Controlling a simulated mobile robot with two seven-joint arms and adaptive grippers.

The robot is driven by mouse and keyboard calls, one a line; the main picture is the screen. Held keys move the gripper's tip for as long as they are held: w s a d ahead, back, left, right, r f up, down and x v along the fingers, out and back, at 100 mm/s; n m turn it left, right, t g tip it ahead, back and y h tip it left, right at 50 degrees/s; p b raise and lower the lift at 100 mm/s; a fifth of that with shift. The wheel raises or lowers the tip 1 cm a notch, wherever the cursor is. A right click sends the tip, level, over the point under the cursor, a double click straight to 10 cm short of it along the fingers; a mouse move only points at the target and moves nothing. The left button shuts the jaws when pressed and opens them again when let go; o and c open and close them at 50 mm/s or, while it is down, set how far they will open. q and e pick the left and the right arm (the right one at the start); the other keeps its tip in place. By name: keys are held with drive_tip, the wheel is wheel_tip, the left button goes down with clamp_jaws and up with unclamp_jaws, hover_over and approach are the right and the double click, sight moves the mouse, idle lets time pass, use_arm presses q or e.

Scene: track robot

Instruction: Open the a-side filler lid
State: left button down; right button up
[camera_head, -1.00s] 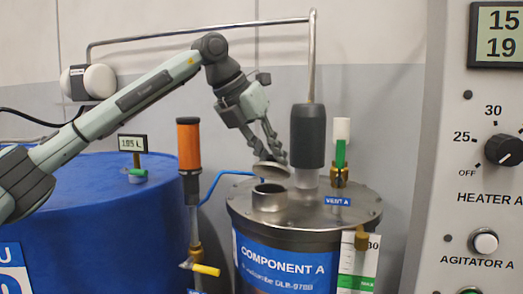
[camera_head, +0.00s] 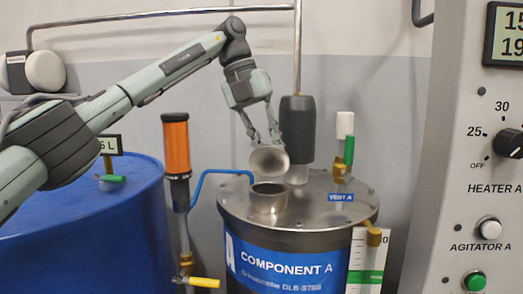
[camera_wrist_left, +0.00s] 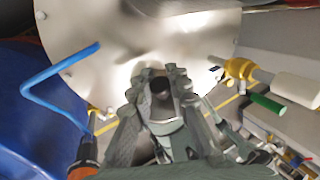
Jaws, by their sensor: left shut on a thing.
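The A-side filler lid (camera_head: 269,160) is a round metal cap in the head view. It is tilted up, its round face turned toward the head camera, above the filler neck (camera_head: 268,198). The neck's mouth shows open on the metal top (camera_head: 318,212) of the Component A tank. My left gripper (camera_head: 264,140) reaches down from above and is shut on the lid at its upper edge. In the left wrist view my left gripper (camera_wrist_left: 160,85) hides most of the lid and neck. My right gripper is in neither view.
A dark agitator cylinder (camera_head: 297,128) stands just right of the lid. A green-handled vent valve (camera_head: 348,150) is farther right. An orange-topped cylinder (camera_head: 176,146) and blue hose (camera_head: 205,180) are left. A blue drum (camera_head: 120,215) stands at left, the control panel (camera_head: 465,180) at right.

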use_arm(q)
drive_tip(key=shift+w+g, duration=0.3)
drive_tip(key=shift+g, duration=0.2)
idle(0.3)
drive_tip(key=c, duration=1.4)
unclamp_jaws()
